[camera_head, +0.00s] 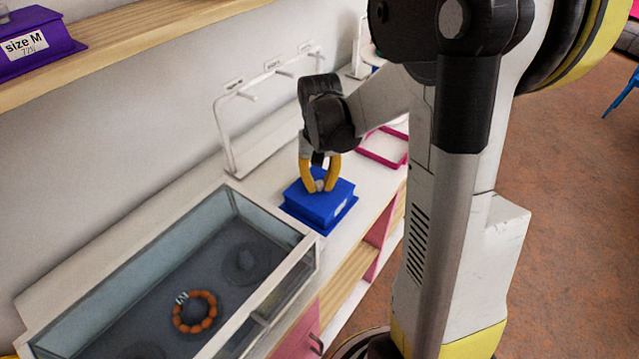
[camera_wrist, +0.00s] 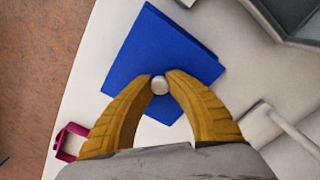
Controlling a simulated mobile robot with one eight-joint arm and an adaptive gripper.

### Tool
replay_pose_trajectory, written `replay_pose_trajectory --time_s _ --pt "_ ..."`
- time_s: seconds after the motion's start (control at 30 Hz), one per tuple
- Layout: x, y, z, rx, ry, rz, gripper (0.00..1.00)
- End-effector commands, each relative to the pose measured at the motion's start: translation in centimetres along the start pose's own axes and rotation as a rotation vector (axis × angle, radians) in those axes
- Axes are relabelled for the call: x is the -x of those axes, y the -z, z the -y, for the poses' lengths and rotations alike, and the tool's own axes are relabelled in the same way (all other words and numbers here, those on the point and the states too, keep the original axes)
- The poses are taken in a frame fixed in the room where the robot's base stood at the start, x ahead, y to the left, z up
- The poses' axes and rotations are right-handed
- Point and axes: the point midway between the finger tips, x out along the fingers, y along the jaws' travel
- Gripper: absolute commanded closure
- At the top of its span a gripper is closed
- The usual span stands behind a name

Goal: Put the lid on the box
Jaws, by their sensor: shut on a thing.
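My gripper (camera_head: 320,186) is shut on the small pale round knob (camera_wrist: 160,85) of the blue lid (camera_wrist: 162,47). Its two yellow fingers curve in from both sides of the knob. The inside of the box is hidden.
A glass-walled tray (camera_head: 150,270) with an orange bead ring (camera_head: 194,312) is left of the box. A white rack (camera_head: 228,125) stands behind. A pink frame (camera_head: 383,147) lies beyond the box. A purple box (camera_head: 40,42) sits on the wooden shelf (camera_head: 130,37).

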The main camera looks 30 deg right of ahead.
Motion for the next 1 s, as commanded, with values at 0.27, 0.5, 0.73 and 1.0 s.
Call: replay_pose_trajectory --time_s 0.27,0.5,0.73,1.0 --pt "0.01 0.02 0.0 0.0 0.0 0.0 1.0" --pt "0.02 0.01 0.0 0.0 0.0 0.0 0.71" --pt "0.02 0.02 0.0 0.0 0.0 0.0 0.58" --pt "0.01 0.01 0.0 0.0 0.0 0.0 0.38"
